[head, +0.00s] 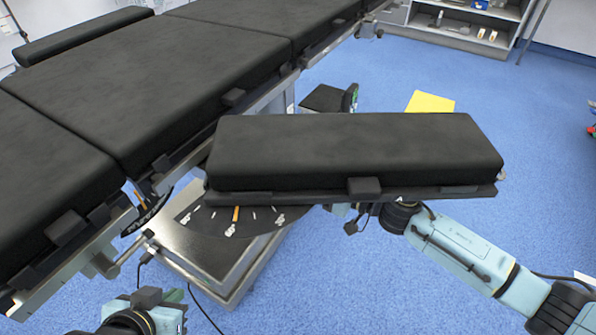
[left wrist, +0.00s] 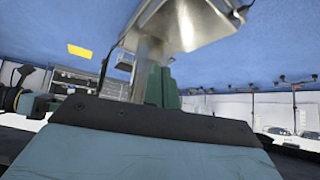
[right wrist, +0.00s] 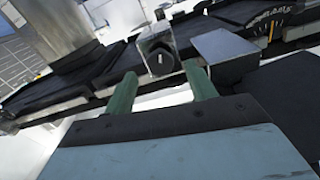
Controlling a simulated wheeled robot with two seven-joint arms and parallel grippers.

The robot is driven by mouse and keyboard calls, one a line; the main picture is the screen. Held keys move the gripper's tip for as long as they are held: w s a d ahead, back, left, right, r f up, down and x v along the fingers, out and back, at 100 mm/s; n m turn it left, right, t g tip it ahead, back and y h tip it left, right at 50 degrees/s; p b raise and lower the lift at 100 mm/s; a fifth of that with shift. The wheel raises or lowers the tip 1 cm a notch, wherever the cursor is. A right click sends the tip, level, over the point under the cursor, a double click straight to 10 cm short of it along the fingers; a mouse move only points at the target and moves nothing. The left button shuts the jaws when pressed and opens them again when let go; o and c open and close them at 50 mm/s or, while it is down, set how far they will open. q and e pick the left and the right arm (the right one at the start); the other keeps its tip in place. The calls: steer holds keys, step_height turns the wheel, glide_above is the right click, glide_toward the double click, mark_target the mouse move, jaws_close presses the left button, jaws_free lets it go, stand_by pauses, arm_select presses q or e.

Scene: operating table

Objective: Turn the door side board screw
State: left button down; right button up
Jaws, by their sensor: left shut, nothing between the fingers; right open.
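The side board (head: 350,155) is a black padded board beside the operating table (head: 190,75) in the head view. A dark dial plate with white marks (head: 235,222) shows under its left end.
A metal base (head: 200,255) stands under the dial plate. A metal side rail (head: 270,98) runs along the table edge. A yellow sheet (head: 430,102) lies on the blue floor behind the board. Shelves (head: 470,25) stand at the back. Floor to the right is mostly clear.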

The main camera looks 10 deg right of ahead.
arm_select(q)
steer(key=w+r+t, duration=0.1)
steer(key=w+d, duration=0.1)
steer(key=w+r+t, duration=0.1)
steer(key=shift+d+r+t+h+b, duration=0.25)
steer(key=shift+r+t+h+b, duration=0.05)
steer(key=shift+h+b, duration=0.1)
arm_select(e)
steer(key=x, duration=0.3)
arm_select(q)
steer(key=shift+s, duration=0.1)
arm_select(e)
steer(key=c, duration=1)
